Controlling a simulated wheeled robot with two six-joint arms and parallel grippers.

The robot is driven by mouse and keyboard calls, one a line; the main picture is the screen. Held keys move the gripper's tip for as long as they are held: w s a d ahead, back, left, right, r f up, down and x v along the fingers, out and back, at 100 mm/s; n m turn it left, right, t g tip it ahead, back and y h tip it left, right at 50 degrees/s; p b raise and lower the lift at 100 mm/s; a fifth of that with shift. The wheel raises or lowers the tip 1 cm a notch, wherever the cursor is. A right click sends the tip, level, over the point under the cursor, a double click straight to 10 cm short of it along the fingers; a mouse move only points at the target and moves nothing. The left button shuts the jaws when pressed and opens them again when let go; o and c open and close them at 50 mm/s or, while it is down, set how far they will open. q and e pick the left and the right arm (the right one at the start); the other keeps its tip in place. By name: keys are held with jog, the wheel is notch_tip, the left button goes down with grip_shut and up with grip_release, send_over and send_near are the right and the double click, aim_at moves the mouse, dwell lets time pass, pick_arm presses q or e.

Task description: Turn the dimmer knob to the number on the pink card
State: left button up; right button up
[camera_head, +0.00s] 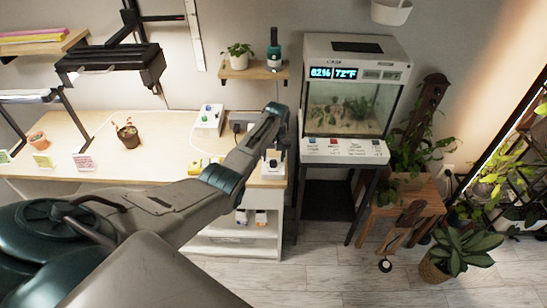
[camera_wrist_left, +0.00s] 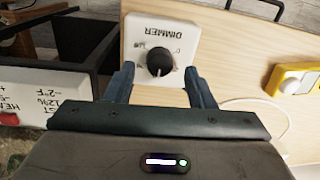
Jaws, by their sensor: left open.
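The white dimmer box (camera_wrist_left: 137,40) is in the left wrist view, its label upside down. Its round black knob (camera_wrist_left: 160,62) has a pale pointer mark towards the bottom of that picture. My left gripper (camera_wrist_left: 160,86) is open, its two dark fingers apart on either side of the knob in the picture; I see no contact. In the head view my left gripper (camera_head: 273,154) is at the table's right end and largely hides the dimmer. The pink card (camera_head: 84,162) stands at the table's front left; its number is too small to read. My right gripper is not in view.
A yellow device (camera_wrist_left: 294,80) lies beside the dimmer on the wooden table (camera_head: 165,155). A white box with coloured buttons (camera_head: 208,119) is behind. A terrarium (camera_head: 356,45) on a dark stand is to the right. Yellow (camera_head: 43,160) and green (camera_head: 5,157) cards stand left.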

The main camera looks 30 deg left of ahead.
pick_arm(q)
jog(key=shift+f, duration=0.9)
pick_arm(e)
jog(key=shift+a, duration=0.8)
pick_arm(q)
jog(key=c, duration=1)
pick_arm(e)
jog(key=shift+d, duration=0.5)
